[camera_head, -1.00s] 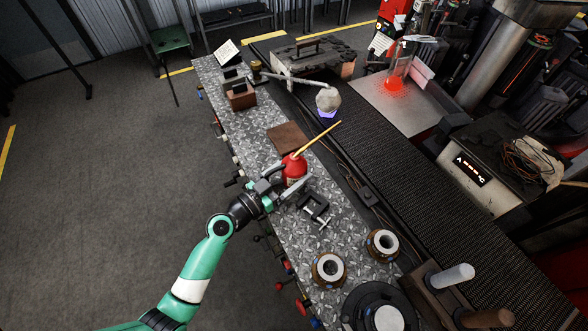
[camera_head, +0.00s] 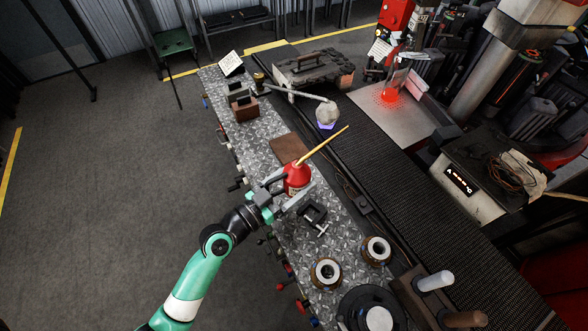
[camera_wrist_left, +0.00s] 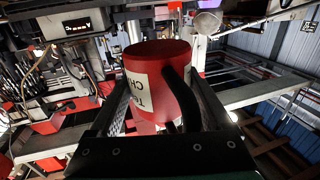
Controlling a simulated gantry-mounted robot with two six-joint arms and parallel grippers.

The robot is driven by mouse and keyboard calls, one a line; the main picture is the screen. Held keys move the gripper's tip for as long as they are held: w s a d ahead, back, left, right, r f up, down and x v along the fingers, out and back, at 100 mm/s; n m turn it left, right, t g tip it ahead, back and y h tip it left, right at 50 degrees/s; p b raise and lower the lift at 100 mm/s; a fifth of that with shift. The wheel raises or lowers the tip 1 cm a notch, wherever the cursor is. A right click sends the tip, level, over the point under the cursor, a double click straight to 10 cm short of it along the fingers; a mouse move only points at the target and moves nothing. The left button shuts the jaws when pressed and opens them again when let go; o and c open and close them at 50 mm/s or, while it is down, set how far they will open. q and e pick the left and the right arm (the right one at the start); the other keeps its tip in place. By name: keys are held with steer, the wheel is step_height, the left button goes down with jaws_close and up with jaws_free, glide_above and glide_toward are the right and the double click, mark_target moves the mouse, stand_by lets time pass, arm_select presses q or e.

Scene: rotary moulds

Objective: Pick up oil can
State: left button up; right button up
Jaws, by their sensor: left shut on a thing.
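The oil can (camera_head: 297,175) is red with a long yellow spout that points up and to the right. It is at the metal-topped bench (camera_head: 262,140), beside a brown board. My left gripper (camera_head: 296,191) is shut on the oil can, with a finger on each side of its body. In the left wrist view the red can (camera_wrist_left: 160,62), with a pale label and dark handle, fills the space between the fingers (camera_wrist_left: 155,105). I cannot tell whether the can's base touches the bench. My right gripper is not in view.
A black clamp (camera_head: 313,216) lies close to the gripper. Two ring-shaped moulds (camera_head: 326,274) and a dark round plate (camera_head: 372,311) are at the bench's near end. A brown board (camera_head: 289,149) lies behind the can. A dark conveyor belt (camera_head: 400,170) runs along the right.

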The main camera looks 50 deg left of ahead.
arm_select(q)
steer(key=s+d+r+p, duration=0.4)
steer(key=s+d+p, duration=0.2)
steer(key=d, duration=0.1)
steer(key=shift+d+r, duration=0.2)
steer(key=shift+r, duration=0.2)
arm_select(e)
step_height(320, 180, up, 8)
